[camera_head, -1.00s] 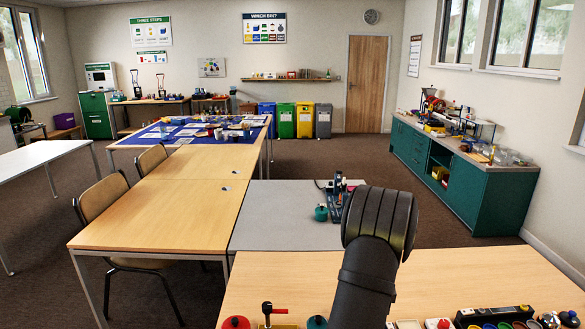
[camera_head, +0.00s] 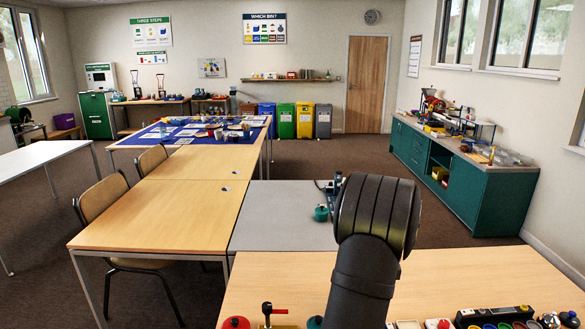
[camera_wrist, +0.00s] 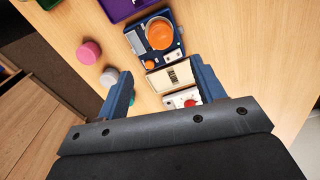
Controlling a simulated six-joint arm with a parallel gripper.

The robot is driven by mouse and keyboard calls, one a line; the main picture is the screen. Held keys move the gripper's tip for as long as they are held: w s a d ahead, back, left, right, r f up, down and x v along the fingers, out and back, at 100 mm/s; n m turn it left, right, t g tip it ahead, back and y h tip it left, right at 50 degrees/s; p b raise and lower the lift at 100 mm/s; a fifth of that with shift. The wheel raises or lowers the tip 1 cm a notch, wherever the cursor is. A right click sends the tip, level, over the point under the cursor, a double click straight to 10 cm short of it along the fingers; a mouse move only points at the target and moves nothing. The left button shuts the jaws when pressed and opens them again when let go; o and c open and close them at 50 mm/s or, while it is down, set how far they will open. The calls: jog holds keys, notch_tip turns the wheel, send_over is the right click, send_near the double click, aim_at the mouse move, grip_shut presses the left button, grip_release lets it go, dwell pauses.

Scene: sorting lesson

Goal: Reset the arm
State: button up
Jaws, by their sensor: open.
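My gripper (camera_wrist: 165,92) shows in the wrist view, with two blue fingers spread apart and nothing between them held. It points down at a wooden table (camera_wrist: 48,62). Beyond the fingertips lie a cream box (camera_wrist: 172,76) and a small white box with a red button (camera_wrist: 186,99), partly hidden by the right finger. My black arm (camera_head: 372,225) rises over the near table in the head view; the gripper is out of that picture.
In the wrist view, a blue tray with an orange round piece (camera_wrist: 160,34), a pink cylinder (camera_wrist: 89,52) and a grey piece (camera_wrist: 109,77) lie near the fingers. The head view shows several small devices along the near table's front edge (camera_head: 445,275) and a grey table (camera_head: 275,215) beyond.

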notch_tip(320, 180, down, 13)
jog(key=shift+s, duration=0.15)
jog(key=r, duration=0.5)
jog(key=shift+s+d+r, duration=0.1)
jog(key=shift+s+d, duration=0.1)
jog(key=s+d+r, duration=0.7)
jog(key=s, duration=0.3)
jog(key=s+d+f, duration=0.2)
jog(key=s+d, duration=0.6)
jog(key=s, duration=0.1)
jog(key=s+d+f, duration=0.2)
jog(key=s+d, duration=0.6)
jog(key=s, duration=0.1)
jog(key=w+f, duration=0.1)
jog(key=w, duration=0.2)
jog(key=w+a+f, duration=0.1)
jog(key=w+f, duration=0.1)
jog(key=w, duration=0.1)
jog(key=w+f, duration=0.2)
jog(key=w, duration=0.1)
jog(key=shift+a, duration=0.2)
jog(key=shift+w+f, duration=0.25)
jog(key=shift+w, duration=0.3)
